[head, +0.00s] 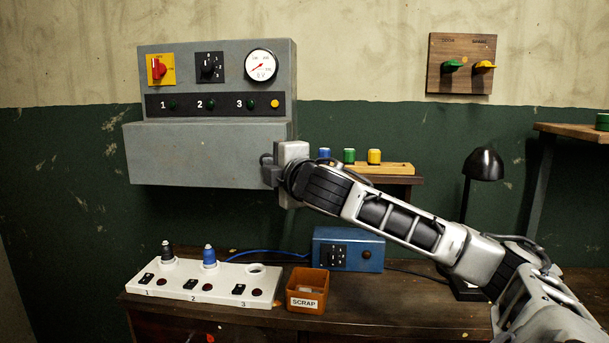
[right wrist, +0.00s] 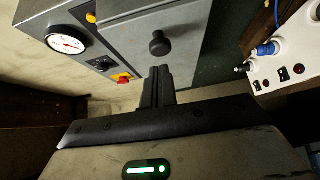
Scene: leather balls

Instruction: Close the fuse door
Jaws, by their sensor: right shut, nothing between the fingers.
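The grey fuse box (head: 220,60) hangs on the wall. Its lower front, the grey fuse door (head: 195,152), stands out further than the upper panel; how far it is open I cannot tell. In the right wrist view the door (right wrist: 130,35) carries a round dark knob (right wrist: 159,44). My right gripper (head: 268,172) is at the door's right end in the head view. In the right wrist view its fingers (right wrist: 158,75) are shut and empty, pointing at the knob with their tips close to it. Contact is unclear. My left gripper is out of view.
Below on the bench are a white socket strip (head: 225,283), an orange scrap bin (head: 306,302) and a blue box (head: 348,252). A black lamp (head: 485,165) stands at right. A small shelf with coloured fuses (head: 349,156) is behind my right arm.

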